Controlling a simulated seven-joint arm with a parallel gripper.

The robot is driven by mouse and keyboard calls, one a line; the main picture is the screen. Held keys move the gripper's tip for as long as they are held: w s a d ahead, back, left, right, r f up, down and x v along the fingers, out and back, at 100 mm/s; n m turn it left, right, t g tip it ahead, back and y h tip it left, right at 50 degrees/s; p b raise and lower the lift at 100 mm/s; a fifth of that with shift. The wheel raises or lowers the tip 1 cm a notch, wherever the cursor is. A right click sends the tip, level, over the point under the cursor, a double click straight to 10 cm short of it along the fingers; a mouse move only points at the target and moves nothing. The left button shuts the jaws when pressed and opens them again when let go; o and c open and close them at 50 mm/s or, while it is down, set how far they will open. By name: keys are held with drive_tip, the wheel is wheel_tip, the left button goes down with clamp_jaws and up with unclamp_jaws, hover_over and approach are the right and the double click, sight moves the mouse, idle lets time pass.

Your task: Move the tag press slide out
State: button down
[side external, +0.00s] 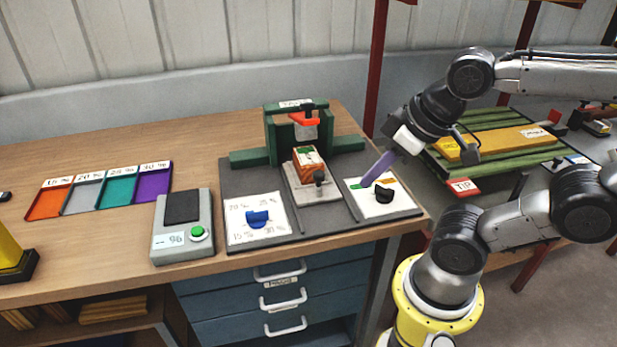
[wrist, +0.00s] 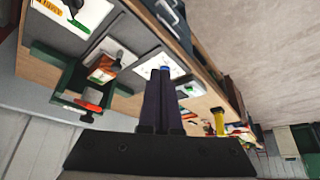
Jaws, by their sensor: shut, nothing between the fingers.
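The tag press (side external: 283,140) is a green frame with a red-orange handle (side external: 304,118), at the back of a dark mat. Its slide, a light grey plate (side external: 318,195) with a black knob (side external: 319,177) at the front, carries a wooden block (side external: 308,163) with orange and green on it. In the wrist view the slide's knob (wrist: 115,66) and the block (wrist: 102,72) show left of my fingers. My gripper (side external: 363,182) is shut and empty, its purple fingers angled down to the right of the slide, apart from the knob. It also shows in the wrist view (wrist: 162,78).
A white dial card with a black knob (side external: 383,193) lies close to my fingertips. A card with a blue knob (side external: 257,218) lies left of the slide. A grey scale (side external: 182,238) and coloured trays (side external: 105,188) stand further left. The bench edge is in front.

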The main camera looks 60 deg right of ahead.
drive_tip(key=c, duration=1.2)
unclamp_jaws()
drive_tip(key=shift+c, duration=0.2)
drive_tip(key=shift+o, duration=1.1)
drive_tip(key=shift+s+f+m, duration=0.1)
drive_tip(key=shift+m, duration=0.4)
drive_tip(key=shift+o, duration=1.3)
drive_tip(key=shift+r+m, duration=0.35)
drive_tip(key=shift+m, duration=0.25)
drive_tip(key=shift+o, duration=1.1)
drive_tip(key=w+r+m, duration=0.1)
drive_tip(key=m, duration=0.1)
drive_tip(key=w+r+m, duration=0.1)
drive_tip(key=w+r+m+g, duration=0.1)
drive_tip(key=m, duration=0.1)
drive_tip(key=shift+d+r+m, duration=0.3)
drive_tip(key=shift+d+r, duration=0.05)
drive_tip(key=shift+d, duration=0.05)
drive_tip(key=m+g, duration=0.5)
drive_tip(key=m, duration=0.5)
hover_over(319, 173)
wheel_tip(319, 173, down, 3)
wheel_tip(319, 173, down, 14)
drive_tip(key=shift+r, duration=0.25)
